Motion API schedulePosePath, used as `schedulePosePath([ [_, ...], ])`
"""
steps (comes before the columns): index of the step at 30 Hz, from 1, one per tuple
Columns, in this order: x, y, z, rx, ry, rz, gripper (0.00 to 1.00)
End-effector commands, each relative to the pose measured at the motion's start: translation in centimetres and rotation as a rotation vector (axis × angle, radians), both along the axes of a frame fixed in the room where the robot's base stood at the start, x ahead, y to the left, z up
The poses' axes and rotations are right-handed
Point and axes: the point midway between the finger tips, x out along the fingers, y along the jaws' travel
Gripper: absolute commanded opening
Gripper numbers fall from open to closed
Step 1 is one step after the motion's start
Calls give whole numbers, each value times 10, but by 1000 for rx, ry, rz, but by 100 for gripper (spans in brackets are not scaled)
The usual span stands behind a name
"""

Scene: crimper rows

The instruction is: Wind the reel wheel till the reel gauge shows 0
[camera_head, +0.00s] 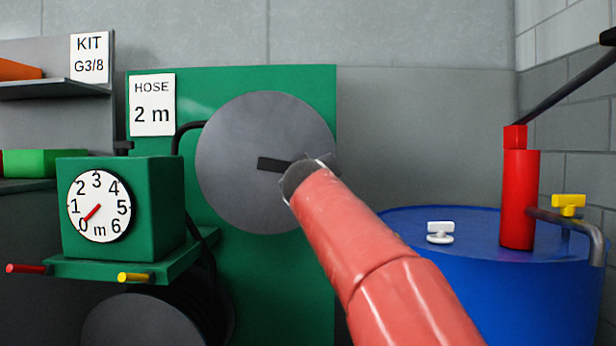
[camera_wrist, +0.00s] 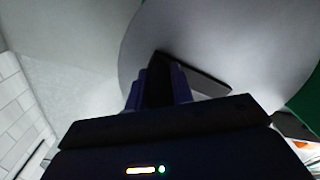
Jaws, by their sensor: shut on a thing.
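The reel wheel (camera_head: 235,130) is a large grey disc on a green panel in the head view, partly covered by my red arm. The wheel (camera_wrist: 215,35) and bar (camera_wrist: 205,80) also show in the wrist view. My gripper (camera_wrist: 160,75) is shut at one end of the bar, by the wheel's edge; the exact grip is dark and partly hidden. The reel gauge (camera_head: 110,220) is a white dial marked 0 to 6 m. Its red needle points to the lower left, close to 0, slightly on the 1 side.
A HOSE 2 m sign (camera_head: 153,105) is above the gauge box. A shelf (camera_head: 50,90) stands at left. A blue drum (camera_head: 450,290) with a red pump (camera_head: 518,200) and white cap (camera_head: 440,232) stands at right. Red and yellow pegs (camera_head: 132,277) jut out below the gauge.

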Motion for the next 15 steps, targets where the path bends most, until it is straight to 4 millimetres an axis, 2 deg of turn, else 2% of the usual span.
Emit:
schedulePosePath([
  [1, 0, -1, 7, -27, -1, 0, 0],
  [6, 0, -1, 15, -39, -1, 2, 0],
  [15, -1, -2, 21, -37, -2, 1, 0],
])
